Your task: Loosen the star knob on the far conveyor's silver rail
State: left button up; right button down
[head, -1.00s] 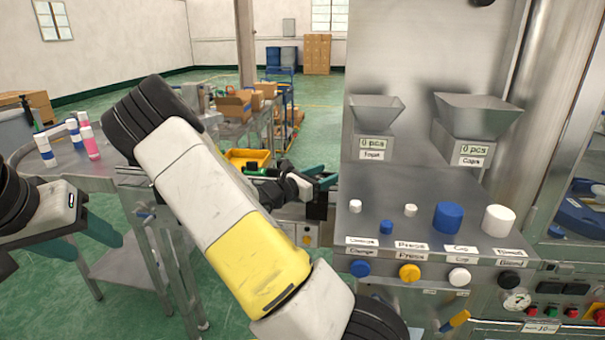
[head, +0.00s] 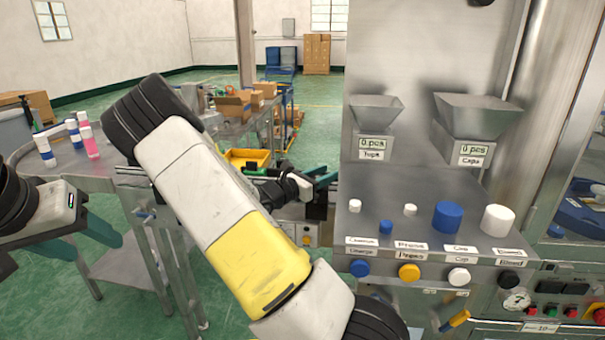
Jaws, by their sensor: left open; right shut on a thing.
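My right gripper (head: 326,180) reaches out behind my large white and yellow arm, to the conveyor beside the machine. Its teal fingers are shut at the conveyor's edge, near a dark block (head: 317,207). What they hold is hidden; the place fits the star knob, whose shape I cannot make out. The silver rail is mostly hidden by my arm and wrist. My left gripper (head: 88,240) is open and empty at the left, low beside the grey table.
The steel machine (head: 410,300) with hoppers, knobs and buttons fills the right. A round-ended grey table (head: 75,180) carries several bottles at the left. A yellow tray (head: 247,157) and cardboard boxes (head: 233,106) are behind my arm. Green floor is open at the back.

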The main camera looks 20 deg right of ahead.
jog(key=shift+w+n+t, duration=0.1)
jog(key=shift+n+t, duration=0.2)
jog(key=shift+t, duration=0.1)
jog(key=shift+w+a+n+t+y, duration=0.1)
jog(key=shift+w+n+t+y, duration=0.1)
jog(key=shift+n+t+y, duration=0.8)
jog(key=shift+w+a+n+t+y, duration=0.15)
jog(key=shift+n+t+y, duration=0.45)
jog(key=shift+t, duration=0.7)
jog(key=shift+w+a+n+t+y, duration=0.1)
jog(key=shift+w+n+t+y, duration=0.05)
jog(key=shift+n+t+y, duration=0.55)
jog(key=shift+w+a+n+t, duration=0.1)
jog(key=shift+n+t, duration=0.2)
jog(key=shift+t, duration=0.1)
jog(key=c, duration=0.9)
grip_release()
jog(key=v, duration=0.7)
jog(key=shift+s+a, duration=0.25)
